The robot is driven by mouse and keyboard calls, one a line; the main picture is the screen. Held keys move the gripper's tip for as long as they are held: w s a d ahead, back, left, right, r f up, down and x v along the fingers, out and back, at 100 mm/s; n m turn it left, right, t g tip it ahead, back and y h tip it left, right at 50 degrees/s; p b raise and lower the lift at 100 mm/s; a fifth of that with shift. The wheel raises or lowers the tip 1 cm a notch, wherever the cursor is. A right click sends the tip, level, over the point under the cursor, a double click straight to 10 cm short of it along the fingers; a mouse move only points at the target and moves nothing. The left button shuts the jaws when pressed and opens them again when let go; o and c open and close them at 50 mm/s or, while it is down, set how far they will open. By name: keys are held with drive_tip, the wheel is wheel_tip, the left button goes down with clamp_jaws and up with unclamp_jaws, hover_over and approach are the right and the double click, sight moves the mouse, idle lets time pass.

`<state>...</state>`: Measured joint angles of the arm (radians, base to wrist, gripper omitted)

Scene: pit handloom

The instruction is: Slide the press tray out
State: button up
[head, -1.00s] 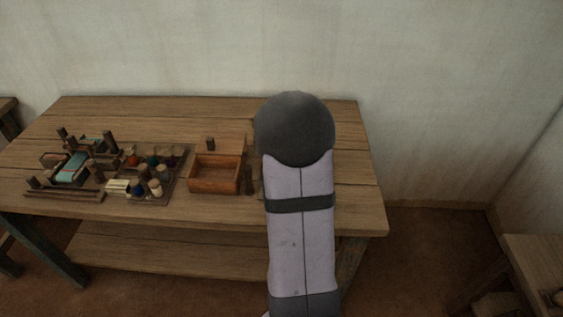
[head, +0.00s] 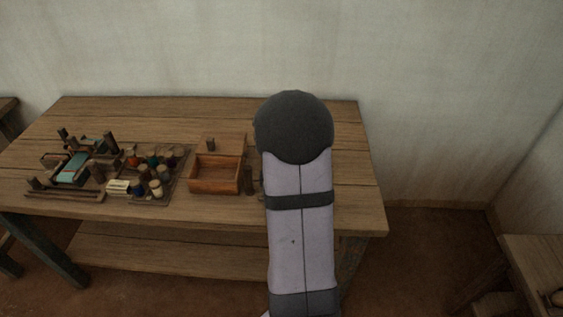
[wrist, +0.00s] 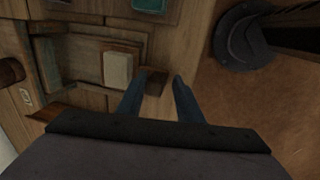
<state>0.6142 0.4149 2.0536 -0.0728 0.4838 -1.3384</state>
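In the wrist view my gripper (wrist: 159,76) is open, its two dark blue fingers apart. A small dark brown block (wrist: 154,83), which looks like a handle, shows between the fingertips, closer to the left finger. I cannot tell whether they touch. It adjoins a wooden frame (wrist: 75,33) holding a pale block (wrist: 117,70) and dark flat panels. This looks like the press and its tray, but where the tray's edges run is unclear. In the head view my arm hides my gripper and this part of the table.
The wooden table (head: 100,220) carries an open wooden box (head: 215,187), a small loom model (head: 72,170) and a tray of several thread spools (head: 150,175). In the wrist view the table edge lies just right of the fingers, with brown floor (wrist: 240,100) beyond.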

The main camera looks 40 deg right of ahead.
drive_tip(key=shift+d, duration=0.1)
drive_tip(key=shift+o, duration=0.8)
drive_tip(key=shift+w, duration=0.1)
drive_tip(key=shift+r, duration=0.1)
wheel_tip(320, 180, up, 6)
drive_tip(key=p, duration=0.6)
drive_tip(key=shift+r, duration=0.25)
